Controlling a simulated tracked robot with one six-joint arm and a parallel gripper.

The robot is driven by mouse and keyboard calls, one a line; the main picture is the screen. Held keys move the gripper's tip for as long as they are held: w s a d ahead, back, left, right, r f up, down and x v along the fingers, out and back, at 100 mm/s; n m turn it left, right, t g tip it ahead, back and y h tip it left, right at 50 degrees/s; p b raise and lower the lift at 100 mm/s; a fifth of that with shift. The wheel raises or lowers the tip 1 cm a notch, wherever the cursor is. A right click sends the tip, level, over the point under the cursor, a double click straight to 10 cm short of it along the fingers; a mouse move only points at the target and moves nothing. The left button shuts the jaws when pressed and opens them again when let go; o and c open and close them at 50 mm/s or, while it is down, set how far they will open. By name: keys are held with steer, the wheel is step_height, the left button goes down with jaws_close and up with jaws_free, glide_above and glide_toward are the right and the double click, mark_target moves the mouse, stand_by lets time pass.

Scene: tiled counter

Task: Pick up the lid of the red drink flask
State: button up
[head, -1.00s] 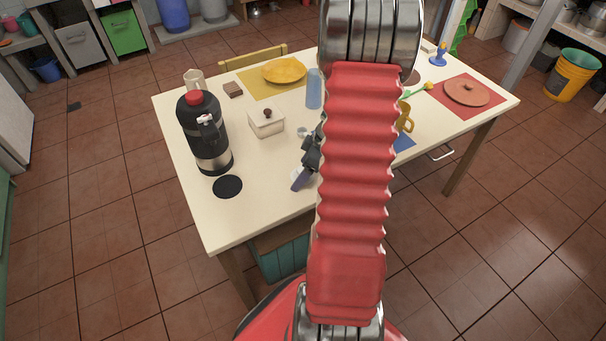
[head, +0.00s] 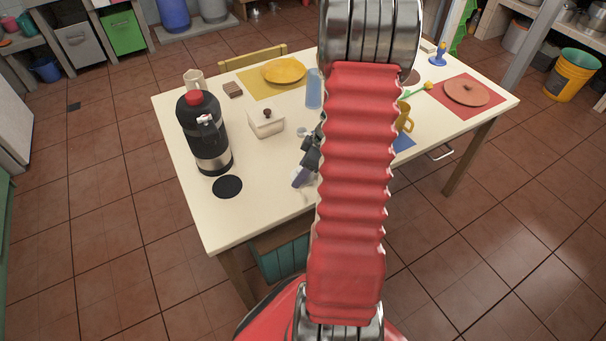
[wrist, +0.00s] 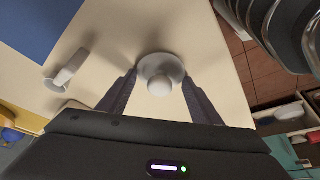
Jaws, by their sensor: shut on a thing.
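My gripper (wrist: 159,76) is shut on a pale round piece with a rounded knob (wrist: 159,86), which looks like a lid, held between the fingertips in the wrist view. I cannot tell from its look which flask it belongs to. In the head view my gripper (head: 303,178) is low over the front middle of the table, partly hidden by my red arm. A black flask with a red top (head: 202,130) stands upright at the table's left, well apart from my gripper. No red-bodied flask shows; my arm hides part of the table.
A dark round mat (head: 228,187) lies in front of the black flask. A white object (wrist: 67,70) lies left in the wrist view. The table's front edge is close.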

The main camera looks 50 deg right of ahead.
steer(key=c, duration=0.3)
steer(key=shift+r, duration=0.1)
steer(key=shift+c, duration=0.2)
step_height(320, 180, up, 10)
steer(key=shift+f, duration=0.1)
stand_by(0.3)
stand_by(0.5)
